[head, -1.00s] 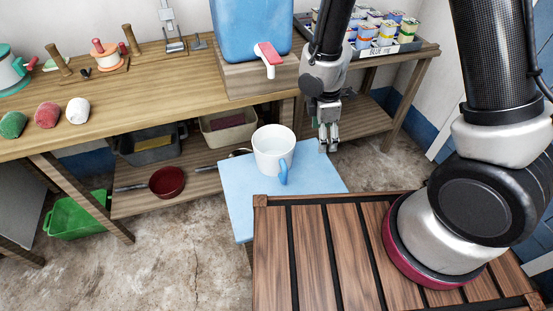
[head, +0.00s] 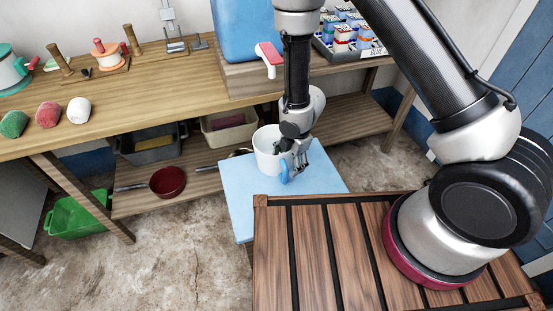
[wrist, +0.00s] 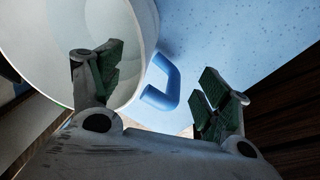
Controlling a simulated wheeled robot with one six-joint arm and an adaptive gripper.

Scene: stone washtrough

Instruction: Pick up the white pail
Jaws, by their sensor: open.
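The white pail (head: 261,163) stands upright on a light blue tabletop (head: 240,200). Its blue handle (head: 285,174) faces the front right. My gripper (head: 293,160) is at the pail's handle side and hides part of its rim and right wall. In the wrist view the pail (wrist: 35,35) fills the upper left. My open gripper's left finger shows against the pail, and its right finger is over the blue surface. The handle (wrist: 162,97) lies between the fingers, and I see no grip on it. I cannot tell whether a finger touches the pail.
A wooden workbench (head: 150,95) runs behind, with a blue container (head: 235,30) with a red-and-white tap. A tray of cans (head: 340,50) is at the back right. A dark red bowl (head: 167,181) sits on the lower shelf. A slatted wooden surface (head: 320,260) is in front.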

